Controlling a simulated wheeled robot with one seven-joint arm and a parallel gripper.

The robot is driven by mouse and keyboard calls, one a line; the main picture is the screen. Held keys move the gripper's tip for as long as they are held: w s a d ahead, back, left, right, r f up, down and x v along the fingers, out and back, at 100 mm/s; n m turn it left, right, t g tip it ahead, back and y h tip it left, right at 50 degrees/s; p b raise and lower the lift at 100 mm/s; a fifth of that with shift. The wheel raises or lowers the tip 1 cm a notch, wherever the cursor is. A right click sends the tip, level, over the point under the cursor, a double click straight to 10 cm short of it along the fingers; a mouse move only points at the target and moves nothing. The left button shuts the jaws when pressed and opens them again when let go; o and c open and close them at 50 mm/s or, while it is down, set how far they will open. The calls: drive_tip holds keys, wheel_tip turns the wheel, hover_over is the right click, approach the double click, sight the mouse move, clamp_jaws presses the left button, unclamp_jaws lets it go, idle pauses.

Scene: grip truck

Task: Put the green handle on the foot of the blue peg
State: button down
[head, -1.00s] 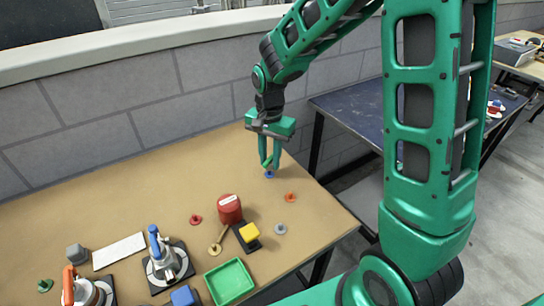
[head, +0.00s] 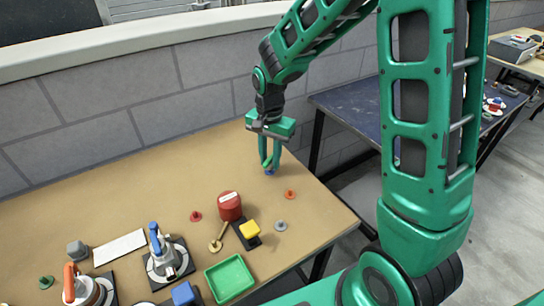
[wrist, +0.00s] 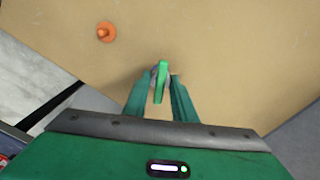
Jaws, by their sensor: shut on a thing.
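My gripper (head: 270,166) is at the right part of the tan table, pointing down. It is shut on the green handle (wrist: 161,82), a bright green bar that stands between the two fingers in the wrist view. In the head view the blue peg (head: 270,173) is a small blue spot on the table right at the fingertips, mostly hidden by them. In the wrist view the handle and fingers cover most of the peg. Whether the handle touches the peg's foot cannot be told.
An orange peg (head: 290,194) stands close by, also in the wrist view (wrist: 106,32). A grey peg (head: 280,225), red peg (head: 196,216), red cylinder (head: 230,206), yellow-topped block (head: 250,229) and green tray (head: 230,279) are nearer. The table's right edge is close to my gripper.

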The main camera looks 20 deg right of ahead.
sight(270, 158)
drive_tip(key=shift+f, duration=0.85)
idle(1.1)
drive_tip(key=c, duration=1.4)
unclamp_jaws()
drive_tip(key=o, duration=0.3)
drive_tip(key=shift+r, duration=0.1)
drive_tip(key=shift+s+r, duration=0.1)
drive_tip(key=shift+r, duration=3.6)
